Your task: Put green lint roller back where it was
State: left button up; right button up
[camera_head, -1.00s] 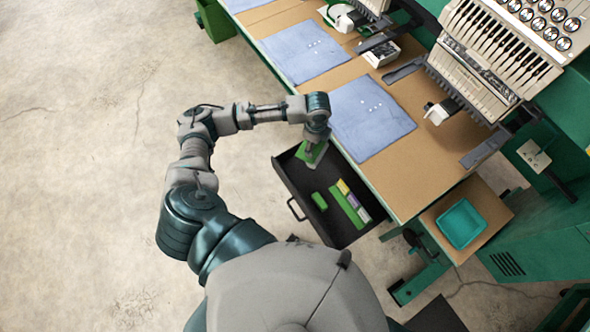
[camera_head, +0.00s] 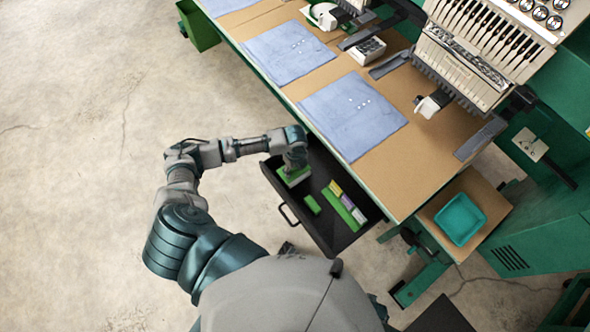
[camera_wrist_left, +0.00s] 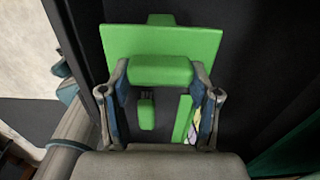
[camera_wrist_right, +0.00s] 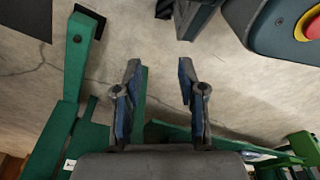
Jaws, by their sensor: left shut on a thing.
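My left gripper (camera_head: 295,166) is shut on a green thing, which I take to be the green lint roller (camera_head: 293,178). In the left wrist view, its raised block sits between the two fingers and its wide flat green plate (camera_wrist_left: 160,42) spreads behind them. The gripper holds it at the far-left end of the open black drawer (camera_head: 325,234). I cannot tell whether it touches the drawer floor. My right gripper (camera_wrist_right: 158,80) is open and empty over the floor in the right wrist view. It is hidden from the head view.
In the drawer lie a small green block (camera_head: 312,204) and a long green holder (camera_head: 341,207) with several coloured pieces. The workbench (camera_head: 395,175) with blue cloths (camera_head: 352,115) overhangs the drawer's right side. A teal tray (camera_head: 460,220) stands to the right.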

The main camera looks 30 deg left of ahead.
pick_arm(q)
jog(key=shift+d+f, duration=0.2)
jog(key=shift+f, duration=0.65)
pick_arm(e)
jog(key=shift+w+d+r, duration=0.1)
jog(key=shift+w+r, duration=0.15)
jog(key=shift+w, duration=0.05)
pick_arm(q)
jog(key=shift+a+f, duration=0.1)
jog(key=o, duration=1.2)
jog(key=shift+a, duration=0.1)
jog(key=shift+o, duration=0.7)
jog(key=shift+a, duration=0.15)
pick_arm(e)
jog(key=shift+a, duration=0.2)
pick_arm(q)
jog(key=shift+r, duration=0.25)
notch_tip(320, 180, up, 12)
jog(key=shift+f+p, duration=0.15)
jog(key=shift+p, duration=0.85)
pick_arm(e)
jog(key=s+f, duration=0.1)
jog(key=s, duration=0.1)
jog(key=s+f, duration=0.2)
jog(key=shift+d+f, duration=0.25)
jog(key=shift+d, duration=0.15)
